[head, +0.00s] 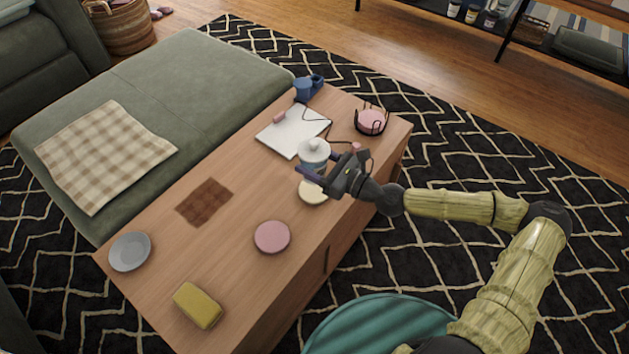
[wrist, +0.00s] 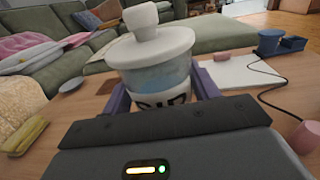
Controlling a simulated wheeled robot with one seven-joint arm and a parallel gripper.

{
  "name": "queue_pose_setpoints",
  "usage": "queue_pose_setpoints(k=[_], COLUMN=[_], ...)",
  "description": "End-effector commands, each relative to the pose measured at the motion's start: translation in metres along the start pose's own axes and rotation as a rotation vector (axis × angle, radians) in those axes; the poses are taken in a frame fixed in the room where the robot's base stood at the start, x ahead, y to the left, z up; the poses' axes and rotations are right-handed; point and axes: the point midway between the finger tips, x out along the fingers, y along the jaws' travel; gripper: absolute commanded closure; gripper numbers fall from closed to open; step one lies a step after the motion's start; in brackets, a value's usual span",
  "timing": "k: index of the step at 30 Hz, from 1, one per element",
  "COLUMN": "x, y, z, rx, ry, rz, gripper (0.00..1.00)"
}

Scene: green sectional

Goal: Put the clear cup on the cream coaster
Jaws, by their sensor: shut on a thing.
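The clear cup (head: 313,160) has a white knobbed lid, a see-through bluish band and dark lettering low on its side. It is upright and fills the middle of the wrist view (wrist: 155,75). My gripper (head: 322,172) is shut on it, with one purple finger on each side (wrist: 162,95). The cream coaster (head: 312,192) lies on the wooden table, just nearer than the cup in the head view and partly covered by my gripper. The cup's base is hidden, so I cannot tell whether it is clear of the table.
Beyond the cup are a white pad (head: 290,133), a dark cable, a blue cup (head: 303,89) and a black rack of pink coasters (head: 370,122). A pink disc (head: 272,237), brown mat (head: 204,202), grey plate (head: 130,252) and yellow block (head: 198,306) lie nearer, with bare wood between.

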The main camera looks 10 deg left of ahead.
Motion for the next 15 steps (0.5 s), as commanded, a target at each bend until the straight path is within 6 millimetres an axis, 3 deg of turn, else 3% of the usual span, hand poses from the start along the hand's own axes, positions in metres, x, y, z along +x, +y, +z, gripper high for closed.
queue_pose_setpoints(k=[2,11,15], x=[0.0,0.0,0.0], y=[0.0,0.0,0.0], z=[-0.008,-0.008,-0.024], rx=[-0.002,-0.001,0.001], ry=[-0.001,-0.001,-0.001], rz=[-0.001,-0.001,-0.002], gripper=[0.68,0.68,0.68])
